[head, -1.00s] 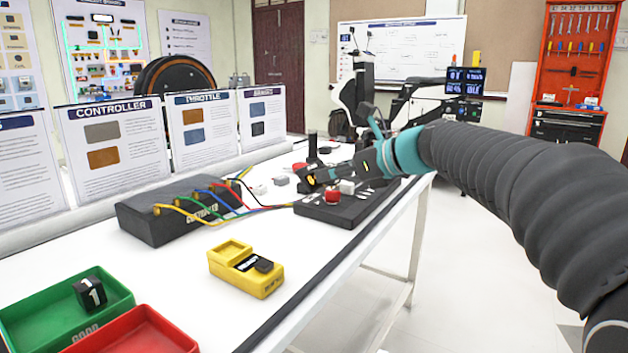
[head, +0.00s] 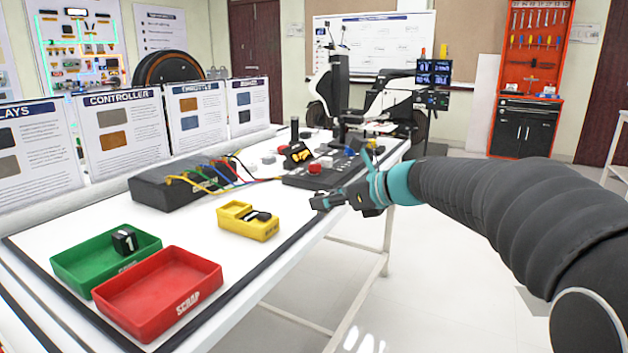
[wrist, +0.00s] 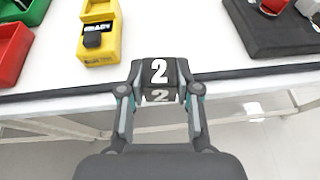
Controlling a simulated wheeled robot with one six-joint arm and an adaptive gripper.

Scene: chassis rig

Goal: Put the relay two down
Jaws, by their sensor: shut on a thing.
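My gripper (head: 325,202) is shut on relay two (wrist: 158,72), a black block with a white 2 on its faces. In the wrist view the relay sits between the two fingertips (wrist: 160,88), in line with the table's dark front edge. In the head view the gripper is at the table's front edge, right of the yellow tester (head: 240,228), and the relay is too small to make out there. The green tray (head: 75,268) holds a black block marked 1 (head: 124,241). The red tray (head: 158,310) marked SCRAP is empty.
The black controller box (head: 165,190) with coloured wires stands behind the tester. A black board (head: 300,182) with a red button lies further along the table. Bare white tabletop (head: 200,232) shows between the trays and the tester. Information panels (head: 125,130) line the back.

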